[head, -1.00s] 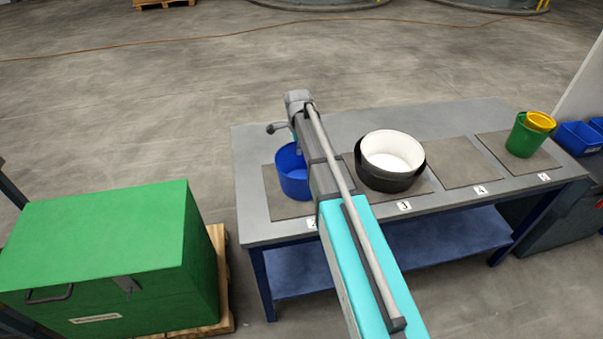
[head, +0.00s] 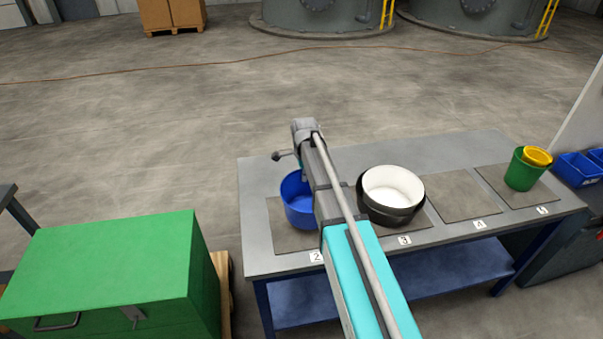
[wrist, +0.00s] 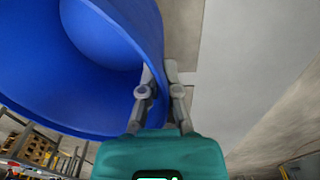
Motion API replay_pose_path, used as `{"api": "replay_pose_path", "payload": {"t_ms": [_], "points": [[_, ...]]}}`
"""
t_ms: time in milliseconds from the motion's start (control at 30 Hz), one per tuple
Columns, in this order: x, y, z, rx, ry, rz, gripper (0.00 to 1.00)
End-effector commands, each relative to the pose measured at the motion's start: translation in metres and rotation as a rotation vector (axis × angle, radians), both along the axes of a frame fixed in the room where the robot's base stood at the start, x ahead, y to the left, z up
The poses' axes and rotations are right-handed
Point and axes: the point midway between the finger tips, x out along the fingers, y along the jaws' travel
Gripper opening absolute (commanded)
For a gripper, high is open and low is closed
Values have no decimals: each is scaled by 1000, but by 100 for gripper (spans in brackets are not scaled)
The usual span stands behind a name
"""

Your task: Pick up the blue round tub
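The blue round tub (head: 293,205) stands upright on the mat marked 2 at the left of the table. My arm hides its right side in the head view. In the wrist view the tub (wrist: 95,95) fills the upper left, with its open inside toward the camera. My gripper (wrist: 160,78) straddles the tub's wall, one finger inside and one outside. The fingers are close together with the blue wall between them, and look shut on it. In the head view the fingers are hidden behind my arm.
A white tub in a black one (head: 392,190) stands on mat 3, just right of my arm. Mat 4 (head: 450,197) is bare. A green chest (head: 110,262) stands left of the table (head: 258,255).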

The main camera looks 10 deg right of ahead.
Motion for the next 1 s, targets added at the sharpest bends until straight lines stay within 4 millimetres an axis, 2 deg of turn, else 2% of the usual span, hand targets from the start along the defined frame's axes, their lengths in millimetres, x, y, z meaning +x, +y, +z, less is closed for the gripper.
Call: {"api": "replay_pose_path", "payload": {"t_ms": [33, 300, 400, 600, 800, 1000], "points": [[-8, -1, 13, 0, 1, 0, 0], [-36, -3, 45, 0, 1, 0, 0], [-62, -4, 53, 0, 1, 0, 0], [-95, -7, 66, 0, 1, 0, 0], [-113, -8, 74, 0, 1, 0, 0], [-119, -9, 76, 0, 1, 0, 0]]}}
